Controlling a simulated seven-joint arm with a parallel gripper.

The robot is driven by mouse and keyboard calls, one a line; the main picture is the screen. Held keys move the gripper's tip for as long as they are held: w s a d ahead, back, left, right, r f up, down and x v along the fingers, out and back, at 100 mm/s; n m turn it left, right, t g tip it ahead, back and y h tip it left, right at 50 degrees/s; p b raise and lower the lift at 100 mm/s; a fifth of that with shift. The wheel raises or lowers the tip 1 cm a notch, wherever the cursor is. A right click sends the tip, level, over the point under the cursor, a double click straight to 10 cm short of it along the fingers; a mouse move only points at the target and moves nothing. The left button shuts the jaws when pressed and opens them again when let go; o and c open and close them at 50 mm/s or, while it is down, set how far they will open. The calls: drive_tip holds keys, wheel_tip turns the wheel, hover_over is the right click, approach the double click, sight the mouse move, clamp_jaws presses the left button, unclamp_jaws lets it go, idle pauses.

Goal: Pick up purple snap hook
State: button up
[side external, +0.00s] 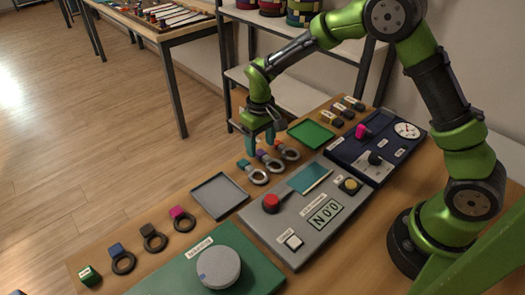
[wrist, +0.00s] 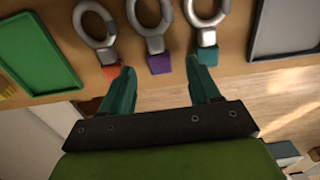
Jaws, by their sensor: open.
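The purple snap hook (wrist: 160,63) has a purple block and a grey metal ring. It lies on the wooden table between the red snap hook (wrist: 111,72) and the teal snap hook (wrist: 207,54). In the side view the purple one (side external: 260,154) sits in the same row, just below the fingers. My gripper (wrist: 160,86) is open and empty, its two teal fingers spread to either side of the purple block in the wrist view. In the side view my gripper (side external: 261,141) hangs over the block end of the row. Its exact height above the block is hard to tell.
A green tray (side external: 311,134) and a grey tray (side external: 219,195) flank the row. Several dark-ringed hooks lie beyond the grey tray. A control panel (side external: 335,235) with a red knob (side external: 271,203) stands nearby. The neighbouring red and teal hooks are close to the fingers.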

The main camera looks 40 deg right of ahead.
drive_tip(key=shift+f, duration=1.25)
drive_tip(key=c, duration=1.1)
drive_tip(key=shift+r, duration=0.1)
drive_tip(key=shift+c, duration=0.2)
